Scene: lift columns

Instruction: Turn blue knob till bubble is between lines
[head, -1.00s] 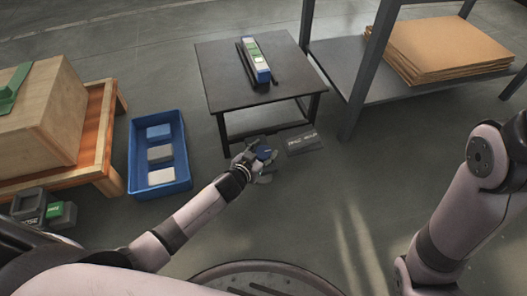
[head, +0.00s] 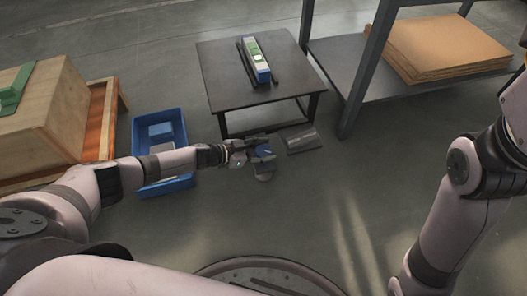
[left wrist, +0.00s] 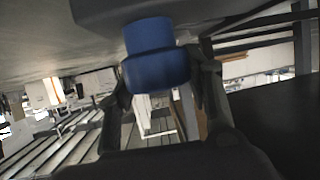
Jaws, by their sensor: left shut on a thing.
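The blue knob (left wrist: 156,62) fills the upper middle of the left wrist view, below a dark part of the table. My left gripper (left wrist: 160,85) is shut on it, with one finger on each side. The level (head: 254,62) lies on the dark table, with a green vial and a pale bright patch. The bubble and lines are too small to tell. My right gripper is out of view.
The dark table (head: 225,70) stands at the middle back. A blue crate (head: 178,184) with blocks is partly behind my left arm. A wooden box (head: 60,110) stands at left, a shelf with cardboard (head: 440,45) at right. A dark plate (head: 300,140) lies near the table leg.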

